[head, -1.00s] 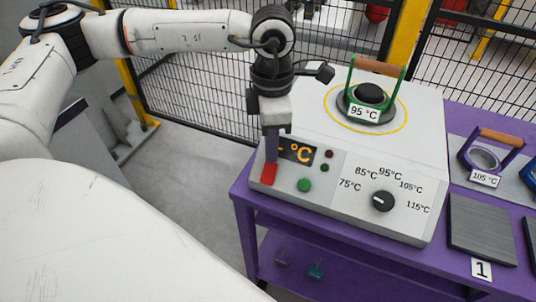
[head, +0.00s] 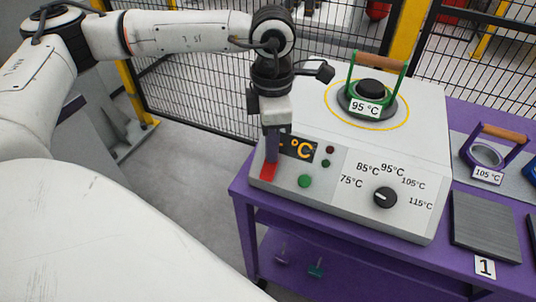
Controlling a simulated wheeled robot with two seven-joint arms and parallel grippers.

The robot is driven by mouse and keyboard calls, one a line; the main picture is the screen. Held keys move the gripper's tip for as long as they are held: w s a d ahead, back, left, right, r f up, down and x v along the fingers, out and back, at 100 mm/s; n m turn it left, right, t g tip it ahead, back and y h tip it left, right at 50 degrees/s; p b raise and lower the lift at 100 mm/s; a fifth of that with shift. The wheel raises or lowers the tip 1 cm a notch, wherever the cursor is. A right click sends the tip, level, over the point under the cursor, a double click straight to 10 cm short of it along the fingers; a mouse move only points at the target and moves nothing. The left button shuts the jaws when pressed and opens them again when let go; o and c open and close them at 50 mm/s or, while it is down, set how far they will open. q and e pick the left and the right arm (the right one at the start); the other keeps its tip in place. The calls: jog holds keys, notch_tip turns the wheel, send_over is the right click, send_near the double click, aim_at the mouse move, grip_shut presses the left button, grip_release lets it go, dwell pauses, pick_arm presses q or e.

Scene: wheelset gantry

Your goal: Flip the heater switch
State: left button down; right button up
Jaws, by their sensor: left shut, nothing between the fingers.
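The heater (head: 430,130) is a light grey box with a sloped front panel on the purple table. A red switch (head: 268,172) sits at the panel's left end. My left gripper (head: 271,158) is shut and points down at the red switch, its fingertips at or just above it; I cannot tell whether they touch. The gripper covers part of the switch and of the display (head: 300,149), which shows "°C" in orange. A black dial (head: 385,198) sits among temperature labels from 75 to 115 °C. My right gripper is out of view.
A green ring tool (head: 372,100) with a wooden handle, labelled 95 °C, stands on the heater top. A purple tool (head: 490,152) labelled 105 °C and a grey plate (head: 485,225) lie to the right. A mesh fence (head: 190,100) stands behind.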

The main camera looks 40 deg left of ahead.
pick_arm(q)
jog(key=shift+s+f, duration=0.15)
jog(key=shift+f, duration=0.1)
jog(key=shift+r, duration=0.1)
notch_tip(320, 180, up, 7)
jog(key=p, duration=0.4)
dwell(0.7)
